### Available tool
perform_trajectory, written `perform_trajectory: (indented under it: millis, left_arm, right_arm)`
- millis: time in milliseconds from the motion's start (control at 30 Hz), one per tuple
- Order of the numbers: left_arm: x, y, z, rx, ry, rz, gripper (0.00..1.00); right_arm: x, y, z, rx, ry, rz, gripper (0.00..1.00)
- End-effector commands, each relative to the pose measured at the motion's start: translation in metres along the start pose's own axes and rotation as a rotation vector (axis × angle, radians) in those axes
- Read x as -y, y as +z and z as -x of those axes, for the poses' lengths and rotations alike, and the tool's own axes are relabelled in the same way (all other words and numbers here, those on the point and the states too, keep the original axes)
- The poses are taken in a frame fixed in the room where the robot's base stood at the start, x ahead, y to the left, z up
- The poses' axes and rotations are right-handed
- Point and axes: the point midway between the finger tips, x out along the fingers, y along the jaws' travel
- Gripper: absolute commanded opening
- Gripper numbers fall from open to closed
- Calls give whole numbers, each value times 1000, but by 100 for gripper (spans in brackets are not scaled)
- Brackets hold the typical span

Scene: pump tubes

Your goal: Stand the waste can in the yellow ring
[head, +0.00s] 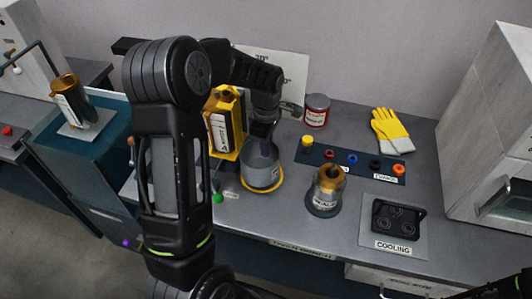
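The waste can appears to be the grey, open-topped can (261,170) on the grey bench, in the middle of the head view. It looks upright. A thin arc of the yellow ring (264,189) shows along the front of its base; the rest of the ring is hidden. I cannot tell whether the base rests fully on the bench. My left gripper (263,136) points down at the can's rim from above, with its fingers at or just inside the rim. The finger gap is too small and dark to judge. My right gripper is not in view.
A yellow container (225,122) stands close on the can's left. A gold-topped jar (327,190) stands to its right, with a grey-red tin (316,110) behind. A dark panel with coloured caps (352,159), yellow gloves (391,130) and a cooling plate (396,222) lie further right.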

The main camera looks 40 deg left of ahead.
Motion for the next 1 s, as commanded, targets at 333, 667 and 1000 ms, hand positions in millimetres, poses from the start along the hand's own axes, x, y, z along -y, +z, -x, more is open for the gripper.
perform_trajectory:
  millis: [333, 667, 1000]
  left_arm:
    - [2, 0, -16, 1, -5, 0, 0]
    - [1, 0, -35, 0, 0, 1, 0]
    - [1, 0, -38, 0, 0, 0, 14]
  right_arm:
    - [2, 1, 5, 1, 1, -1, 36]
    - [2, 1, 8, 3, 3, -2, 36]
    - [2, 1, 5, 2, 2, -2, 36]
